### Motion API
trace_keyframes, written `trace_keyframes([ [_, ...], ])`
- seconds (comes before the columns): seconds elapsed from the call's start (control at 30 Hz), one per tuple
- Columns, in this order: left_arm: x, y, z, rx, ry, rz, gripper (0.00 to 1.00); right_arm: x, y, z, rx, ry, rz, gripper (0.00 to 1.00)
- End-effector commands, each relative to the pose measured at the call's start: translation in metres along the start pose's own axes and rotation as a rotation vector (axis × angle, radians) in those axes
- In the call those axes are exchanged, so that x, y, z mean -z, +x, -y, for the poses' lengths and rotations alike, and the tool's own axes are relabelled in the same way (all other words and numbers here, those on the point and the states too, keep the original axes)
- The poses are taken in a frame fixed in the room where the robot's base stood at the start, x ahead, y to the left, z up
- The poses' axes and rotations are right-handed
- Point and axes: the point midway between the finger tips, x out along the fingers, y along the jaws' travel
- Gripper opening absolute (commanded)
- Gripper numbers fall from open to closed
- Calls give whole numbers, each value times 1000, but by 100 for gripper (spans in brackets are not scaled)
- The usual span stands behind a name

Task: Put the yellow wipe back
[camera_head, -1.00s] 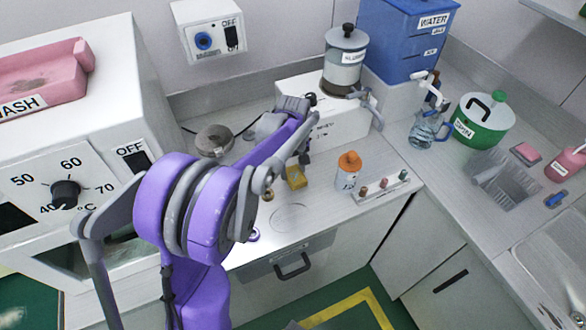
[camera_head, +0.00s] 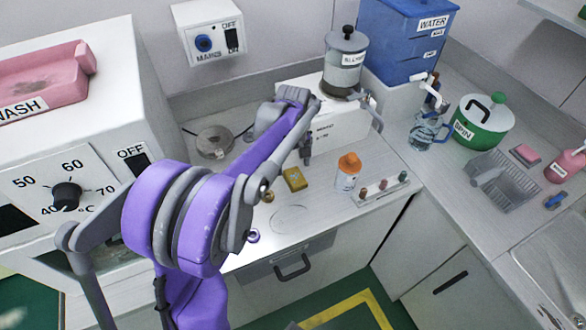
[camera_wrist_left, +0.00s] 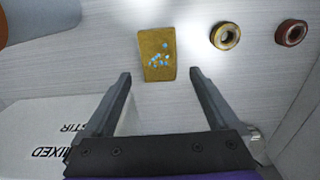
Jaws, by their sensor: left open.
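The yellow wipe (camera_head: 295,179) lies flat on the pale counter, left of the orange-capped bottle. In the left wrist view the wipe (camera_wrist_left: 157,53) shows a cluster of light blue specks on its face. My left gripper (camera_head: 306,150) reaches over the counter behind the wipe, its fingers pointing down and partly hidden by my arm. In the left wrist view its two fingers (camera_wrist_left: 160,75) are spread wide and empty, with the wipe lying just past the gap between their tips. The wipe is not held. My right gripper is not in view.
A white box marked MIXED STIR (camera_wrist_left: 50,140) stands close to the left gripper. An orange-capped bottle (camera_head: 348,172) and a small rack (camera_head: 384,188) are right of the wipe. A brass ring (camera_wrist_left: 225,35) and a reddish ring (camera_wrist_left: 290,32) lie nearby. The front counter is fairly clear.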

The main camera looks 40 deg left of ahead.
Motion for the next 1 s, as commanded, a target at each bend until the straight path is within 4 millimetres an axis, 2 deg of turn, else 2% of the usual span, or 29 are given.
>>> trace_keyframes([
  [0.1,0,-29,0,0,-1,0,93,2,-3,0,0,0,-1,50],
  [0.3,0,-67,0,0,-1,0,93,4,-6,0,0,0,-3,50],
  [0.47,0,-83,0,0,0,0,93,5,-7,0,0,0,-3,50],
  [0.57,-8,-87,0,-7,29,-8,93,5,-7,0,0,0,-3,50],
  [0.67,-34,-88,2,-31,121,-35,93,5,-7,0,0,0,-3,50],
  [0.83,-106,-78,16,-102,415,-130,93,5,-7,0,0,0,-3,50],
  [1.0,-176,-52,42,-174,727,-245,93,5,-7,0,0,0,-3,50],
])
